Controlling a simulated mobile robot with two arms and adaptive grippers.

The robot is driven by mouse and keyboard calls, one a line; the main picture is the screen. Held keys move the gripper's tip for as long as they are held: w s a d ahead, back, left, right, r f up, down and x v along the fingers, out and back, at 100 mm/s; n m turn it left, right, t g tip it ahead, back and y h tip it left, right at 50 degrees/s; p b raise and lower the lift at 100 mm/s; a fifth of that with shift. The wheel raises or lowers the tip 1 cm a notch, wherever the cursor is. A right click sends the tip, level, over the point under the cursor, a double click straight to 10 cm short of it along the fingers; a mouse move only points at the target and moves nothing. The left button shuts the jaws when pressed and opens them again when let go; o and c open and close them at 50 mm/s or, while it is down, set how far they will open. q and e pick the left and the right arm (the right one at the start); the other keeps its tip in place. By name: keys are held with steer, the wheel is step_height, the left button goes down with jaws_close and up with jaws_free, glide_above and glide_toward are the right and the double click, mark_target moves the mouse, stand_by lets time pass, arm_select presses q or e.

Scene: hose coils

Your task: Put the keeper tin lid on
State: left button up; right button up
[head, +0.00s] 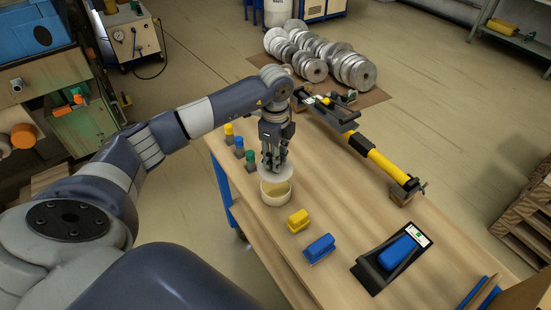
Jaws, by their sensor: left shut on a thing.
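The keeper tin (275,196) is a round, cream-white open container on the wooden table, with a yellowish inside showing at its front. Its pale round lid (272,174) is at the back of the tin's mouth, covering part of the opening. I cannot tell whether the lid touches the rim. My left gripper (275,163) points down over the tin and is shut on the lid. My right gripper is not in view.
Yellow, blue and green pieces (239,148) stand left of the tin. A yellow block (298,220) and a blue block (319,248) lie in front. A black tray (368,271) holds a blue item. A yellow tube (388,166) on a dark fixture lies behind, right.

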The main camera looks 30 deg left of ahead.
arm_select(q)
steer(key=shift+w, duration=0.1)
steer(key=shift+f+b, duration=1)
steer(key=shift+f, duration=0.55)
steer(key=shift+f+b, duration=0.95)
steer(key=shift+f, duration=0.55)
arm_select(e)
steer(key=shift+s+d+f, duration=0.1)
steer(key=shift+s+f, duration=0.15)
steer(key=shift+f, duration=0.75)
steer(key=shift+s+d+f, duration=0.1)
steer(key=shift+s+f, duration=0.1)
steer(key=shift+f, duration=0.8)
arm_select(q)
steer(key=shift+f, duration=0.3)
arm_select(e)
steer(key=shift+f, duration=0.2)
arm_select(q)
steer(key=shift+f+b, duration=0.3)
steer(key=shift+b, duration=0.1)
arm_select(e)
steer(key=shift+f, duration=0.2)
arm_select(q)
steer(key=shift+f, duration=0.4)
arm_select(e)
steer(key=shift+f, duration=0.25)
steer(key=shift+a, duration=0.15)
arm_select(q)
steer(key=o, duration=1.1)
steer(key=shift+r, duration=0.1)
